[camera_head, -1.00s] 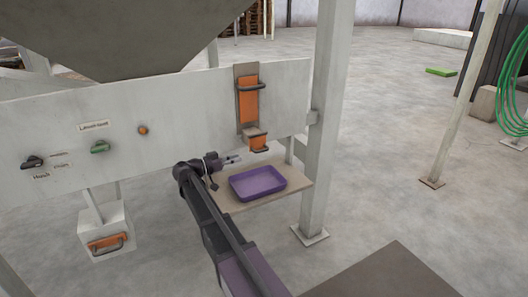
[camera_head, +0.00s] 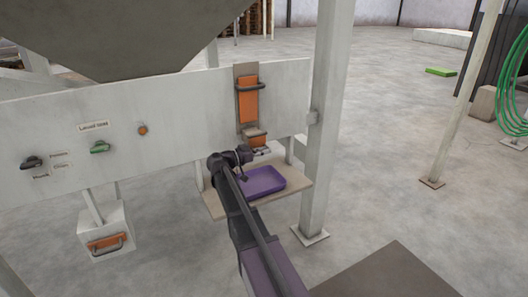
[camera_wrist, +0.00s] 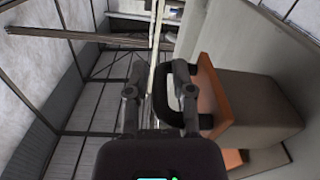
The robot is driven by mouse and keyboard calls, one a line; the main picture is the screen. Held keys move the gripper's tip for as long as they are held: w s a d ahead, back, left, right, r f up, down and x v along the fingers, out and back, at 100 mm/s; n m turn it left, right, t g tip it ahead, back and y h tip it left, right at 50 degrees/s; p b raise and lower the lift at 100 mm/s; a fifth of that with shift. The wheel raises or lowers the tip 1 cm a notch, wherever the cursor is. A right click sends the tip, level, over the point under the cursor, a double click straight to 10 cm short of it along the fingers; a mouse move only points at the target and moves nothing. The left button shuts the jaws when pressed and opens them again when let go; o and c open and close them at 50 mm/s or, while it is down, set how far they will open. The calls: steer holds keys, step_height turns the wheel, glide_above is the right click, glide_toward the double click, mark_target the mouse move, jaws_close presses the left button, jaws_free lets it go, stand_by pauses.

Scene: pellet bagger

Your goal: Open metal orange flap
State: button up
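The orange flap with a black handle sits at the mouth of the short metal spout; in the wrist view the flap (camera_wrist: 212,95) is at right of centre. Its black handle (camera_wrist: 157,103) reaches into the space between my fingers. My gripper (camera_wrist: 158,85) is open, with one finger on each side of the outer bar of the handle. Whether a finger touches it I cannot tell. In the head view my gripper (camera_head: 262,151) is right under the spout (camera_head: 255,132), and the lower orange flap (camera_head: 259,142) is partly hidden.
A tall orange slide plate (camera_head: 248,100) with a handle is on the white panel (camera_head: 190,100) above the spout. A white post (camera_head: 325,120) stands at right.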

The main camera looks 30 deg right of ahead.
jaws_close()
